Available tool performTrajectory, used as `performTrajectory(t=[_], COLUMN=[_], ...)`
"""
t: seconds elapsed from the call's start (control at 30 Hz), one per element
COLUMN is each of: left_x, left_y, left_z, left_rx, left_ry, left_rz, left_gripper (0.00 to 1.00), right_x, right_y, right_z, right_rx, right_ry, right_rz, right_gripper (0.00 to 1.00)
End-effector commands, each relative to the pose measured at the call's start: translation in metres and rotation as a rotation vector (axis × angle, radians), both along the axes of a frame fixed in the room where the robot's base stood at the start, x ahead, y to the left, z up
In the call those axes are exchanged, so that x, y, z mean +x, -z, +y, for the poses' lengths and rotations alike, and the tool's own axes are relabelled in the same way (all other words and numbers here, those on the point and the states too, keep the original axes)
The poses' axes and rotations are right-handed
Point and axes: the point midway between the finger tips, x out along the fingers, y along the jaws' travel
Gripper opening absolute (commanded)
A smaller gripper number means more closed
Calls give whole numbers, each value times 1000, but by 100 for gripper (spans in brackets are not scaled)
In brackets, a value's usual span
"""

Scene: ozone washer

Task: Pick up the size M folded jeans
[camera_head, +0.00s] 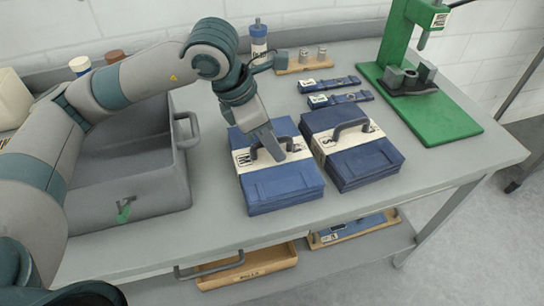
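The size M folded jeans (283,188) are a dark blue folded stack with a cream band marked M and a dark handle on top. They lie on the grey workbench, right of the grey bin. My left gripper (274,152) points down at the handle of the M jeans, with its fingertips at the band. The fingers hide part of the handle, and I cannot tell whether they are closed on it. My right gripper is not in view.
Similar folded jeans marked S (362,166) lie close on the right. A deep grey bin (130,205) stands at left. Two small dark blue strips (340,98), a bottle (258,38) and a green press (440,118) are behind. Wooden trays (247,272) sit on the lower shelf.

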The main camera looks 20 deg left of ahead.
Motion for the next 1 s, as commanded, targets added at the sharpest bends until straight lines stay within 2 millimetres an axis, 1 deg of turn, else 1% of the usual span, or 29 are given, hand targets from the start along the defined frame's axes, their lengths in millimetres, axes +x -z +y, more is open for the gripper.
performTrajectory(t=[0.43, 0.47, 0.5, 0.57, 0.6, 1.0], left_x=[0, 0, 0, 0, 0, 0], left_y=[0, 0, 0, 0, 0, 0], left_z=[0, 0, 0, 0, 0, 0], left_rx=[-1, -1, -1, -1, -1, -1], left_ry=[0, 0, 0, 0, 0, 0], left_rz=[-1, -1, -1, -1, -1, -1], left_gripper=[34, 27, 17, 3, 0, 0], right_x=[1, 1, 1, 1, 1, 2], right_y=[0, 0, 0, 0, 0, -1], right_z=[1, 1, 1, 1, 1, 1], right_rx=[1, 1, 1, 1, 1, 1], right_ry=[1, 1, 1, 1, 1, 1], right_rz=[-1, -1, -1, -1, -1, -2], right_gripper=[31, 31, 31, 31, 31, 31])
